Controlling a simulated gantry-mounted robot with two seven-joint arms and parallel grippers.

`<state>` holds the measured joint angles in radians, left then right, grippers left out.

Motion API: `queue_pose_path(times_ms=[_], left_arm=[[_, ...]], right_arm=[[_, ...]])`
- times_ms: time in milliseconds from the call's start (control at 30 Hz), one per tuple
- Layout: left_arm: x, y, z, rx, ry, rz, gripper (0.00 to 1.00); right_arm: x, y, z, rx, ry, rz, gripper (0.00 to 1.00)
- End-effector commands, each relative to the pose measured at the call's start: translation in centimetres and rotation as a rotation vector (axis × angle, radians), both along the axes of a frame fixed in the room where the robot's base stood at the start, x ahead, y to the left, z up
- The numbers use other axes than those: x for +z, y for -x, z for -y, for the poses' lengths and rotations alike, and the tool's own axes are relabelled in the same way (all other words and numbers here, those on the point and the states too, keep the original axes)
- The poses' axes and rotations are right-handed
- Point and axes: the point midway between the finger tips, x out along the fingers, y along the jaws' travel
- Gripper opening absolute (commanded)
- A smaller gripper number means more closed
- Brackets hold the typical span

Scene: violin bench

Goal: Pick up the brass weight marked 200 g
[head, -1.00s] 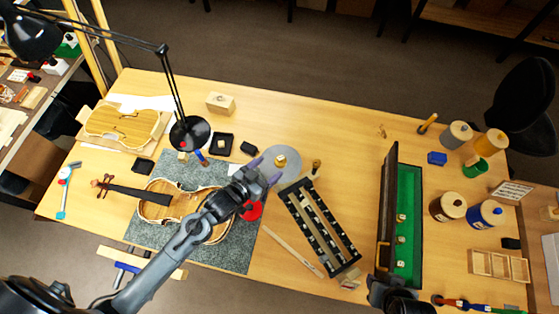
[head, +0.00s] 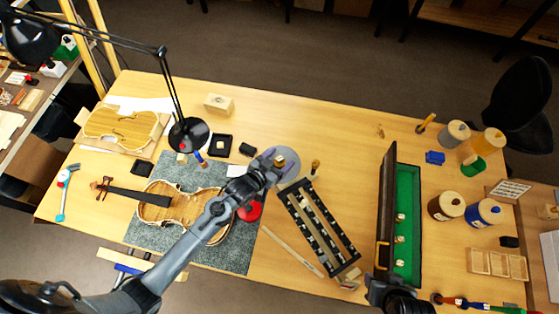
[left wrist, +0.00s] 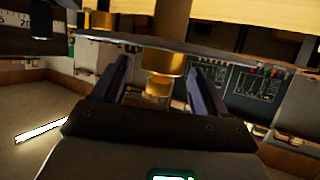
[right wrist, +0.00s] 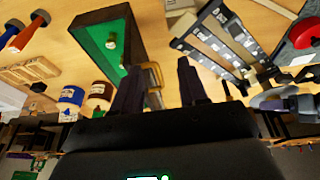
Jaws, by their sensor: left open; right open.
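A brass weight (head: 279,161) stands on a round grey plate (head: 293,153) near the middle of the bench. It also shows in the left wrist view (left wrist: 163,62), between the two fingers; its marking cannot be read. My left gripper (left wrist: 162,80) is open, with its fingers on either side of the weight and not closed on it. In the head view the gripper's front partly covers the plate. Small pale gold pieces (head: 401,217) sit in the green-lined case (head: 409,185); their markings are unreadable. My right gripper (right wrist: 158,85) is open and empty near the case's front end.
A black slotted rack (head: 318,228) lies just right of the plate. A violin body (head: 165,206) lies on a grey mat (head: 232,259), below my left arm. A red round tin (head: 250,211) sits by the gripper. The lamp base (head: 188,134) stands left.

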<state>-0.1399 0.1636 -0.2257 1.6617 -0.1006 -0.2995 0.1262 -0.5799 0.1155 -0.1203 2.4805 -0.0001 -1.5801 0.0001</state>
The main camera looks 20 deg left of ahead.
Motion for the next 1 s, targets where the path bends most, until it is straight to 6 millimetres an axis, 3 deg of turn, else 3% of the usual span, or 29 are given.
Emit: queue_pose_path(times_ms=[67, 533, 1000], left_arm=[[0.0, 0.0, 0.0, 0.000, 0.000, 0.000, 0.73], [0.1, 0.0, 0.0, 0.000, 0.000, 0.001, 0.04], [1.1, 0.0, 0.0, 0.000, 0.000, 0.001, 0.04]], right_arm=[[0.0, 0.0, 0.1, 0.002, 0.003, -0.001, 0.43], [0.0, 0.0, 0.2, 0.006, 0.010, -0.001, 0.43], [1.1, 0.0, 0.0, 0.000, 0.000, -0.001, 0.43]])
